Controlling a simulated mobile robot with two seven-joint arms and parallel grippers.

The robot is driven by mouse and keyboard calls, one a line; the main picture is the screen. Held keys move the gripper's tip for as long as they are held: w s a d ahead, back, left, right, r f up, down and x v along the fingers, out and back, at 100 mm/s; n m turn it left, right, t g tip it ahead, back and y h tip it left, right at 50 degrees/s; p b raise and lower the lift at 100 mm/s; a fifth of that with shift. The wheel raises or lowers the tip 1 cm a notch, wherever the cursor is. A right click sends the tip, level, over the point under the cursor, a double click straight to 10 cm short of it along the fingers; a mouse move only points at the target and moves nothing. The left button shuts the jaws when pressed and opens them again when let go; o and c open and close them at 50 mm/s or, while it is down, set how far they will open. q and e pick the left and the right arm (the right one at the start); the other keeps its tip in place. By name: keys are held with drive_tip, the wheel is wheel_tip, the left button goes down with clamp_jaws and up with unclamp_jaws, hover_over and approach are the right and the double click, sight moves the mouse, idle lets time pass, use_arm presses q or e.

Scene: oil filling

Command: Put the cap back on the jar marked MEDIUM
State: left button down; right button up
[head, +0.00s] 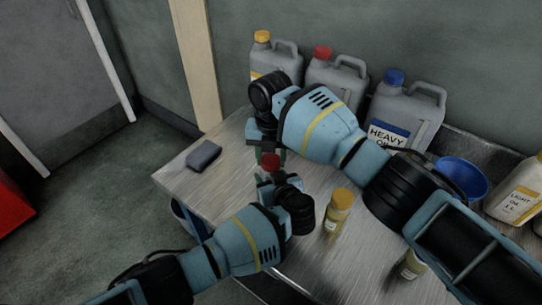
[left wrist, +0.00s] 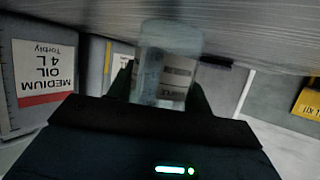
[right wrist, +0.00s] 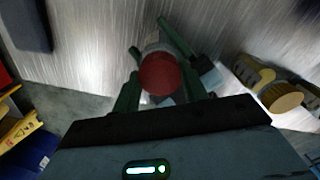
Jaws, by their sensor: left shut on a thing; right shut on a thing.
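A red cap (head: 270,161) is between the fingers of my right gripper (head: 269,154), which is shut on it; the cap also shows in the right wrist view (right wrist: 160,74). A small clear jar (left wrist: 165,65) with a pale label is held in my left gripper (left wrist: 160,95), seen inverted in the left wrist view. The label's word is too blurred to read surely. In the head view my left gripper (head: 268,182) is just below the red cap. The cap is over the jar in the right wrist view; I cannot tell whether it is seated. The jar's rim is hidden.
Several oil canisters stand along the wall, among them a HEAVY OIL one (head: 403,118). A yellow-capped jar (head: 339,212) stands right of the grippers. A blue bowl (head: 462,178) and a LIGHT OIL bottle (head: 516,192) are at right. A grey block (head: 203,154) lies left.

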drive_tip(key=o, duration=1.1)
drive_tip(key=shift+r, duration=0.15)
drive_tip(key=shift+r, duration=2.15)
drive_tip(key=shift+c, duration=0.4)
